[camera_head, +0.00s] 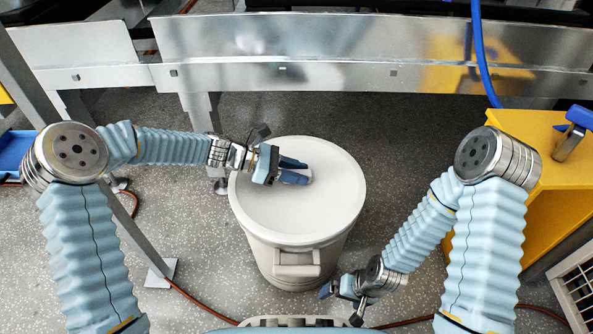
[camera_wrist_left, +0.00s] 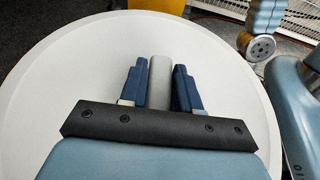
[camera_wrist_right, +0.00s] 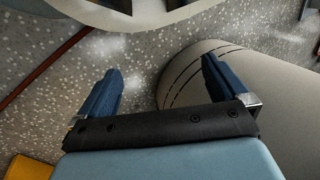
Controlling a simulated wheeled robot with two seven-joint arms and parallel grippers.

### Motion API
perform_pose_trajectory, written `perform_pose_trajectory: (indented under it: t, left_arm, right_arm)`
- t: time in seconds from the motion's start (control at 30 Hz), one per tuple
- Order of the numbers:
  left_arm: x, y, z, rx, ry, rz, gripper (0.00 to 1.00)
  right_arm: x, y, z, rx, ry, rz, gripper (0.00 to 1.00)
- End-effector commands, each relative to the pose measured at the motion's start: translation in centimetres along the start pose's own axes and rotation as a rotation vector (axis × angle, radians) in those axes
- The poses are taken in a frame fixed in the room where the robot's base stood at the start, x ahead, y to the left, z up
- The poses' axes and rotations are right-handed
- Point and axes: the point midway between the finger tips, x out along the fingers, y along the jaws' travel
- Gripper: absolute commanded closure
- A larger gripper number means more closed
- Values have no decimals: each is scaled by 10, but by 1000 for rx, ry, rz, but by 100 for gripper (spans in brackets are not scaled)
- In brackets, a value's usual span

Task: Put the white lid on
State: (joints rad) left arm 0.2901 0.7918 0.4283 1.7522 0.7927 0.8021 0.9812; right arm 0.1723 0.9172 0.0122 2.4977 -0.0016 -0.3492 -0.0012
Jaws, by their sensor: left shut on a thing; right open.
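The round white lid (camera_head: 320,210) covers the top of the off-white bin (camera_head: 290,262). Its rim looks level over the bin's mouth; I cannot tell whether it is fully seated or slightly above. My left gripper (camera_head: 304,170) is shut on the lid's grey bar handle, its blue fingers on either side. The left wrist view shows the handle (camera_wrist_left: 160,82) between the fingers (camera_wrist_left: 159,85). My right gripper (camera_head: 338,302) is open and empty, low beside the bin's front right. In the right wrist view its fingers (camera_wrist_right: 160,82) are apart near the bin's side wall (camera_wrist_right: 270,100).
A metal rail (camera_head: 370,55) runs behind the bin. A yellow cabinet (camera_head: 545,190) with a blue-handled part (camera_head: 575,125) stands at the right. A blue hose (camera_head: 482,55) hangs at the back. A red-brown cable (camera_head: 190,297) crosses the speckled floor.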

Motion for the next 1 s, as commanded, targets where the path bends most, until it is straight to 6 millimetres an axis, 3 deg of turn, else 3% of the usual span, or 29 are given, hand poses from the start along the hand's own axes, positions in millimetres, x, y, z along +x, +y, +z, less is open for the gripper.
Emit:
perform_pose_trajectory:
  t: [0.2,0.23,0.4,0.6,0.8,1.0]
  left_arm:
    - [0,0,0,1,-1,0,100]
    - [0,0,0,1,-1,0,65]
    - [0,0,0,1,0,0,39]
    - [0,0,0,1,0,0,39]
    - [0,0,0,0,0,0,13]
    - [0,0,0,0,0,0,13]
  right_arm:
    - [0,0,0,0,0,0,0]
    - [0,0,0,0,0,0,0]
    - [0,0,0,0,0,0,0]
    - [0,0,0,0,0,0,0]
    - [0,0,0,0,0,0,0]
    - [0,0,0,0,0,0,0]
